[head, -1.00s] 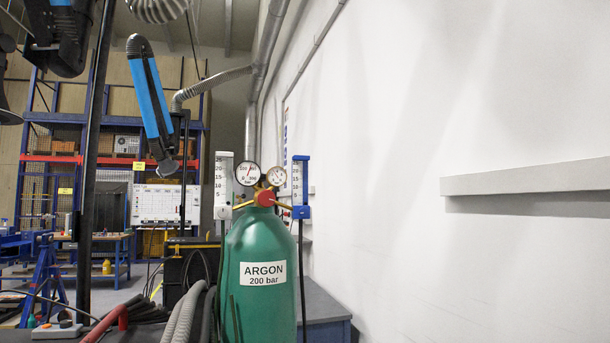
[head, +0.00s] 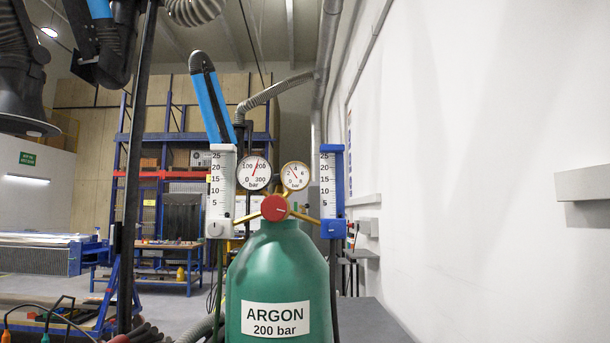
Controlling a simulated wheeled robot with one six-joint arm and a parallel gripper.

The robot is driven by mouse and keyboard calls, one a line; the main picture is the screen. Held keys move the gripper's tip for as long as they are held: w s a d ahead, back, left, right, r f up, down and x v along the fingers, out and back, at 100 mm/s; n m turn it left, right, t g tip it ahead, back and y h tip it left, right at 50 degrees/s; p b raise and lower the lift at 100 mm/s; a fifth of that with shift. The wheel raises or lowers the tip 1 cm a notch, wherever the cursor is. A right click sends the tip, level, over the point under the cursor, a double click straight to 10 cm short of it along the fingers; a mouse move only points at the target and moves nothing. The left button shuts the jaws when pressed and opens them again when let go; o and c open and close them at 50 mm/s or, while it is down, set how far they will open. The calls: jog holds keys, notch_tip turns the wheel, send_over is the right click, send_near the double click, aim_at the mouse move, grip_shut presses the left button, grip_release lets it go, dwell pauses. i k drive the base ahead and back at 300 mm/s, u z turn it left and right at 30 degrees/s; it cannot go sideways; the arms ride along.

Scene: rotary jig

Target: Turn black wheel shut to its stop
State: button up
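No black wheel shows in the head view. The green argon cylinder (head: 277,279) stands upright in the lower middle, with its white label facing me. On its top is a brass regulator (head: 299,215) with a red round knob (head: 274,208) at the front. Any wheel behind the knob is hidden. Two round gauges sit above it, a left gauge (head: 254,173) and a right gauge (head: 295,176), both with needles off zero. A white flow tube (head: 221,192) is on the left and a blue-backed one (head: 332,190) on the right. My gripper is not in view.
A white wall (head: 470,120) runs along the right, with a grey ledge (head: 585,184) sticking out. A dark upright pole (head: 133,190) stands left of the cylinder. A grey surface (head: 370,318) lies at its right. Blue racking (head: 170,190) and a workbench (head: 158,246) are farther back.

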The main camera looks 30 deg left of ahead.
aim_at(276, 180)
jog(key=u, duration=0.35)
jog(key=i, duration=0.55)
jog(key=u, duration=0.55)
